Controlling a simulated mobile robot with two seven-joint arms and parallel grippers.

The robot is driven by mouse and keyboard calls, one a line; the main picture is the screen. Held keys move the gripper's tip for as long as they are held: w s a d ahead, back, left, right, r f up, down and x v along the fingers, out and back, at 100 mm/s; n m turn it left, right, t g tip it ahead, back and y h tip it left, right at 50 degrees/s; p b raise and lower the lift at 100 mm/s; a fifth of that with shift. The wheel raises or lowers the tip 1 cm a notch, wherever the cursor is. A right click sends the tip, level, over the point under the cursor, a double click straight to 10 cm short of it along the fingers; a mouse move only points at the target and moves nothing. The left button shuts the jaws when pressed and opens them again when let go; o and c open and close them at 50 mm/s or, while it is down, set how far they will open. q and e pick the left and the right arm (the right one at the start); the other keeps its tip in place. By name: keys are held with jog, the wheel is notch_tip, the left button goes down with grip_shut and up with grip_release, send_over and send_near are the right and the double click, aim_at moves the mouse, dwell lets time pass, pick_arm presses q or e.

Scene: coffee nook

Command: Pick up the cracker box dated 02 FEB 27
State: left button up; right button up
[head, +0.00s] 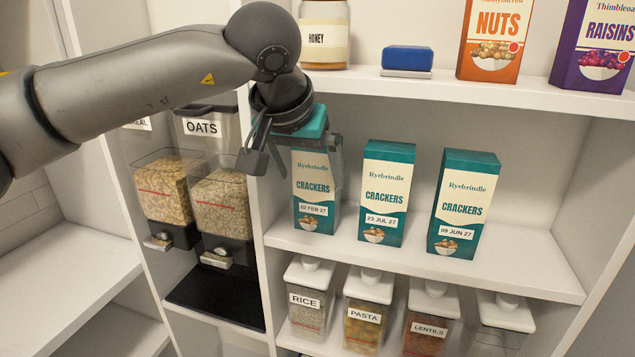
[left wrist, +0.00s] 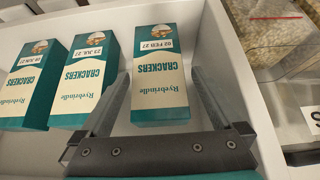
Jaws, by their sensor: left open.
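The cracker box dated 02 FEB 27 (head: 312,190) stands upright on the middle shelf, leftmost of three teal and cream Ryebrindle boxes. My left gripper (head: 296,165) is at its upper part, and the wrist hides part of its top. In the left wrist view this box (left wrist: 160,85) appears between the two open fingers of the left gripper (left wrist: 158,78), with its label readable. I see no clear contact. The boxes dated 23 JUL 27 (head: 384,195) and 09 JUN 27 (head: 463,205) stand to its right, with gaps between. My right gripper is not in view.
A shelf divider (head: 256,215) stands close left of the target box, with cereal dispensers (head: 222,200) beyond. The upper shelf (head: 440,88) holds a honey jar (head: 324,35), a blue-topped block (head: 407,60) and nuts and raisins boxes. Lidded jars (head: 366,310) stand below.

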aim_at(313, 178)
pick_arm(q)
jog(key=shift+w+d+f, duration=0.15)
jog(key=shift+w+f, duration=0.15)
jog(key=shift+f, duration=0.25)
jog(key=p+x, duration=0.1)
jog(key=x, duration=0.3)
jog(key=shift+w+d+f, duration=0.1)
jog(key=shift+w, duration=0.05)
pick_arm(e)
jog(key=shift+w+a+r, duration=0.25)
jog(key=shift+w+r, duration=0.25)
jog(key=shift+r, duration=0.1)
pick_arm(q)
jog(key=shift+c, duration=0.2)
jog(key=c, duration=1.3)
jog(key=shift+o, duration=0.2)
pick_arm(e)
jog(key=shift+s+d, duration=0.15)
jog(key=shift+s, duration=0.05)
